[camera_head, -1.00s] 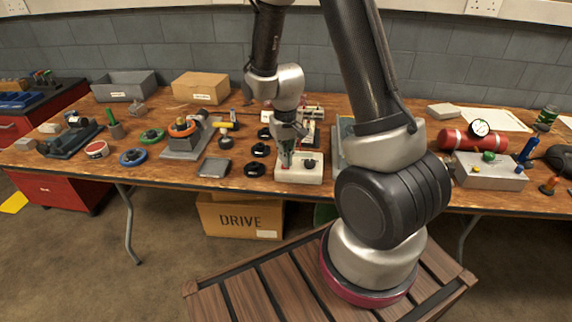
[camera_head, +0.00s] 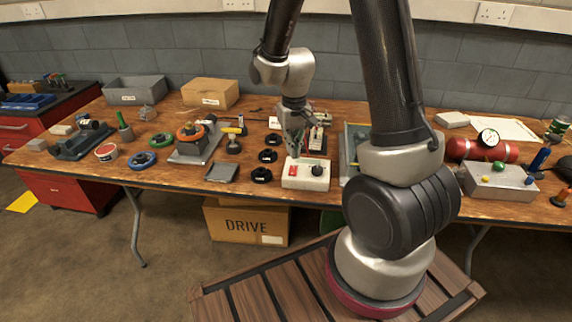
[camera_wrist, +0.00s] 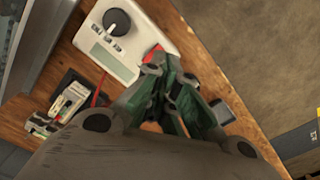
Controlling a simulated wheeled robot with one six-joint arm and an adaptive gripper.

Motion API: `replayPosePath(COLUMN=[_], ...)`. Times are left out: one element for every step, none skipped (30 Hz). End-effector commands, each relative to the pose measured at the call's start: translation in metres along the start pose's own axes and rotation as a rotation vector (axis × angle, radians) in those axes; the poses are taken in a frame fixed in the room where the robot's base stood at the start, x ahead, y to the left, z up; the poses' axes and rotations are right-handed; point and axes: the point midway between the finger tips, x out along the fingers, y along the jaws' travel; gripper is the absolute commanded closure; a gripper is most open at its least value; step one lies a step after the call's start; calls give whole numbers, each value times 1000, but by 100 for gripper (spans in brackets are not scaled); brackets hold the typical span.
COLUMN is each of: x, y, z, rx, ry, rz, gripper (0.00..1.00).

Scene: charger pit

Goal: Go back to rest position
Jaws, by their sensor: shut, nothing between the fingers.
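My gripper (camera_head: 294,150) hangs from my arm over the wooden table, pointing down, just above the left part of a white control box. In the wrist view my gripper (camera_wrist: 172,108) shows green-sided fingers brought together with nothing between them. The white control box (camera_head: 318,181) has a dark knob and a red button; in the wrist view the box (camera_wrist: 117,62) also shows a small display. The red button (camera_head: 293,170) is close below the fingertips. I cannot tell whether the fingers touch the box.
The table (camera_head: 130,178) holds several black rings (camera_head: 261,175), a grey tray (camera_head: 221,172), a clamp stand and a red cylinder (camera_head: 483,149) with a gauge. A grey bin (camera_head: 135,90) and cardboard box (camera_head: 210,93) stand at the back. The DRIVE box (camera_head: 247,222) is underneath.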

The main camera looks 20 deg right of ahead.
Motion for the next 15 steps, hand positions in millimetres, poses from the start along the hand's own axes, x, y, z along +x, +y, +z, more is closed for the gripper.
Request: replayPosePath(x=[0, 0, 0, 0, 0, 0, 0, 0, 1, 2, 2, -7, -15, -23, -35], y=[0, 0, 0, 0, 0, 0, 1, 1, 3, 4, 6, 8, 9, 11, 13], z=[0, 0, 0, 0, 0, 2, 5, 9, 18, 26, 35, 47, 55, 61, 68], rx=[0, 0, 0, 0, -2, -9, -16, -23, -33, -40, -50, -63, -71, -78, -85], ry=[0, 0, 0, 0, 0, -8, -20, -36, -66, -92, -120, -144, -153, -157, -157], rz=[0, 0, 0, 0, 0, 1, 3, 5, 10, 13, 17, 19, 19, 19, 18], gripper=[100, 100, 100, 100, 100, 100, 100, 100, 100, 100, 100, 100, 100, 100, 100])
